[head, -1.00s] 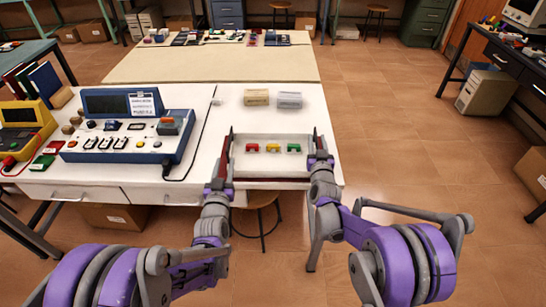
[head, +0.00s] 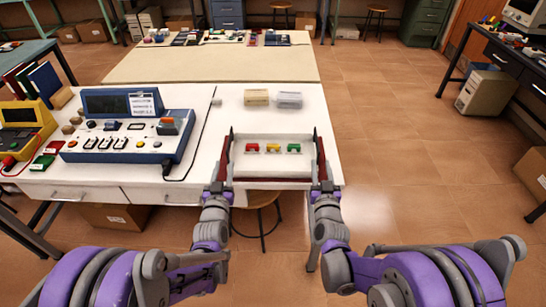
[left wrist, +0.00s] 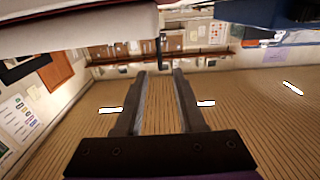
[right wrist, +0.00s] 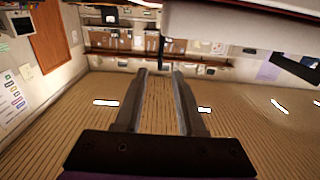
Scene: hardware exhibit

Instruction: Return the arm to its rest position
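In the head view my left gripper (head: 221,184) is at the near left corner of a shallow white tray (head: 270,179). My right gripper (head: 322,184) is at its near right corner. Dark red strips run along the tray's left and right sides. In the left wrist view, my left gripper's fingers (left wrist: 159,73) stand apart with a clear gap and nothing visible between them. In the right wrist view, my right gripper's fingers (right wrist: 160,72) look the same. Whether either gripper touches the tray is unclear.
Small red (head: 252,147), yellow (head: 273,147) and green (head: 293,147) pieces sit in the tray. A blue-and-white console (head: 125,140) stands left on the white table (head: 215,110). Two small boxes (head: 257,97) (head: 289,100) lie behind the tray. Open floor (head: 400,130) lies right.

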